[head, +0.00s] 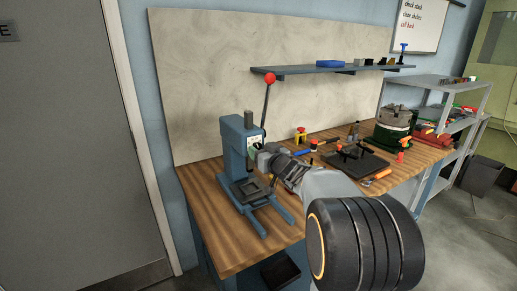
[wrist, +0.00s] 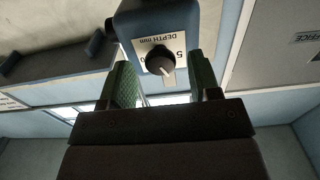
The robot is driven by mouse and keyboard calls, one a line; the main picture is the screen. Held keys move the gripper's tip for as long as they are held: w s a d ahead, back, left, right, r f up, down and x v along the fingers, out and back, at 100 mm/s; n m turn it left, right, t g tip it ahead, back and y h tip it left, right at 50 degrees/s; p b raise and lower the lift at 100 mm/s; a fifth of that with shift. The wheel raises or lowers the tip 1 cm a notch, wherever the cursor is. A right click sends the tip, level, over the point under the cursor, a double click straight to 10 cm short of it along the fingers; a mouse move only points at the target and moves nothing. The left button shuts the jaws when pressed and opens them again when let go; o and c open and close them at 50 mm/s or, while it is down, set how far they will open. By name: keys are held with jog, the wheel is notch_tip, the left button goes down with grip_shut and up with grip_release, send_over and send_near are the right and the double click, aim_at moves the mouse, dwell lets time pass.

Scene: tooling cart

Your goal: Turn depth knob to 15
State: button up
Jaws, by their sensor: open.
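The depth knob (wrist: 160,64) is a round black knob with a light pointer line, on the front of a blue press head (wrist: 135,22). A white dial plate (wrist: 172,46) behind it reads "DEPTH mm", with a "5" visible; other numbers are hidden or cropped. My gripper (wrist: 164,80) is open, with one green-padded finger on each side of the knob; I cannot tell whether they touch it. In the head view the blue press (head: 234,145) stands at the left of the bench, and my gripper (head: 261,150) is at its head, mostly hiding the knob.
A lever with a red ball (head: 269,78) rises from the press. The wooden bench (head: 230,250) also holds a dark tray (head: 350,160), a green-and-grey round machine (head: 394,125) and small tools. A blue shelf (head: 330,69) hangs behind. A door (head: 70,150) is at the left.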

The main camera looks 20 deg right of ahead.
jog(key=shift+w+a, duration=0.1)
jog(key=shift+w, duration=0.85)
jog(key=c, duration=0.9)
jog(key=shift+r+m+p, duration=0.1)
jog(key=shift+m+p, duration=0.2)
jog(key=shift+p, duration=0.2)
jog(key=m+p, duration=0.2)
jog(key=p, duration=0.1)
jog(key=shift+r+m, duration=0.15)
jog(key=shift+m, duration=0.15)
jog(key=m+p, duration=0.4)
jog(key=m, duration=0.1)
jog(key=shift+f+p, duration=0.2)
jog(key=shift+p, duration=0.15)
jog(key=shift+m, duration=0.5)
